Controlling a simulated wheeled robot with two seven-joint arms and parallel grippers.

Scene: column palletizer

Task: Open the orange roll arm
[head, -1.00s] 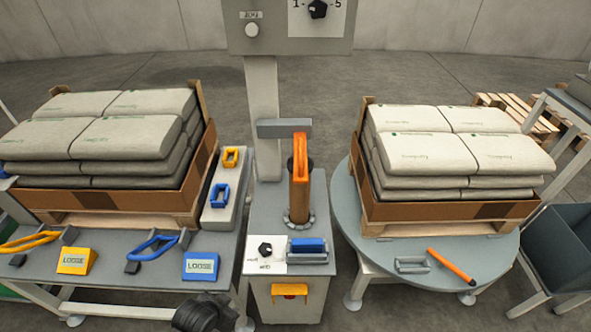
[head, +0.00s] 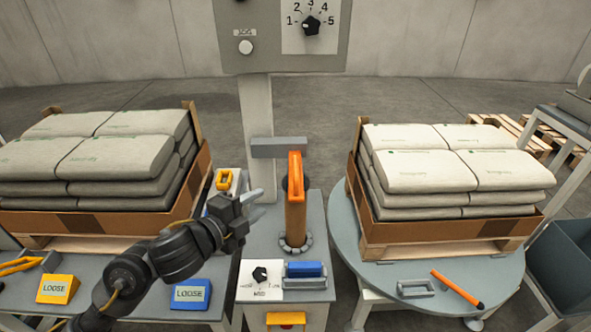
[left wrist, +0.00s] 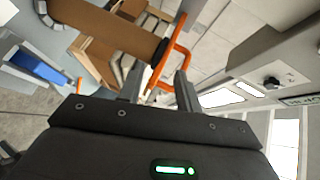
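The orange roll arm (head: 295,205) stands upright on the middle pedestal, in front of the column. In the left wrist view its bright orange handle (left wrist: 164,66) shows as a bent loop just beyond the fingertips, beside a brownish body with a dark end. My left gripper (head: 258,206) is open and empty, just left of the arm in the head view. Its two fingers show apart in the left wrist view (left wrist: 158,88); contact with the handle cannot be made out. My right gripper is not in view.
A blue block (head: 306,269) and a dial plate (head: 262,279) sit at the pedestal's front. Sack-laden pallets stand left and right, the right one on a round table (head: 345,240). A control box (head: 283,45) hangs above. A yellow LOOSE block (head: 58,289) and a blue one (head: 190,294) are at left.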

